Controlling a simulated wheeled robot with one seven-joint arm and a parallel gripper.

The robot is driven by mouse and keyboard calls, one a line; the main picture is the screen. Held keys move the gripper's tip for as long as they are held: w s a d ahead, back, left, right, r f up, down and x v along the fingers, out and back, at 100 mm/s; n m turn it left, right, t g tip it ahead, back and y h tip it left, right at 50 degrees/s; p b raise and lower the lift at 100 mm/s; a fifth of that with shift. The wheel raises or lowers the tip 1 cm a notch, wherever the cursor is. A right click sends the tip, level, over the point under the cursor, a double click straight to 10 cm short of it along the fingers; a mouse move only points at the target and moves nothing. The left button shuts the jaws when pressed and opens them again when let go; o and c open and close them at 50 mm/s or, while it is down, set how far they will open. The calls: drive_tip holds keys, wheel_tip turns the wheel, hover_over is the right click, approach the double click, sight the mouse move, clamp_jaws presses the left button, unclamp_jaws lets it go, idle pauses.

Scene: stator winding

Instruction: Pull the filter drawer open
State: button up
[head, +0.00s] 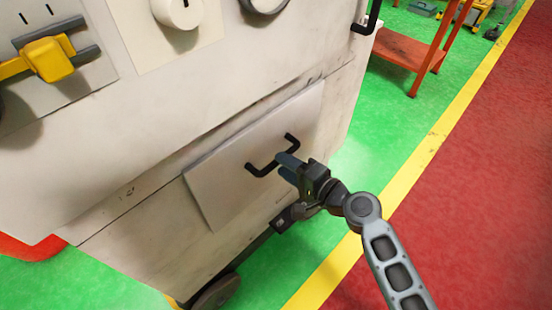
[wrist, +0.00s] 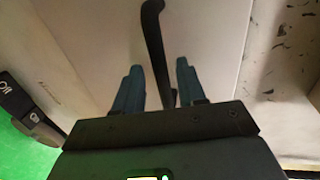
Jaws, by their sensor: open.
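The filter drawer (head: 228,184) is a pale, flat front panel low on the white machine. It sits nearly flush, its upper edge standing slightly out from the machine body. A black bar handle (head: 262,170) is fixed to its face. My gripper (head: 284,166) is at the handle, with its blue-grey fingers pointing at the drawer front. In the wrist view the handle (wrist: 154,40) runs down between the two open fingers (wrist: 159,75), with a gap on both sides.
The white machine (head: 120,150) fills the left, with a yellow switch (head: 48,60) and a round white knob (head: 178,12) above. A wheel (head: 215,291) is below. Green floor (head: 345,165) and a yellow line (head: 425,150) lie to the right. An orange rack (head: 405,50) stands behind.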

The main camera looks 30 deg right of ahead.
drive_tip(key=shift+x, duration=1.7)
clamp_jaws()
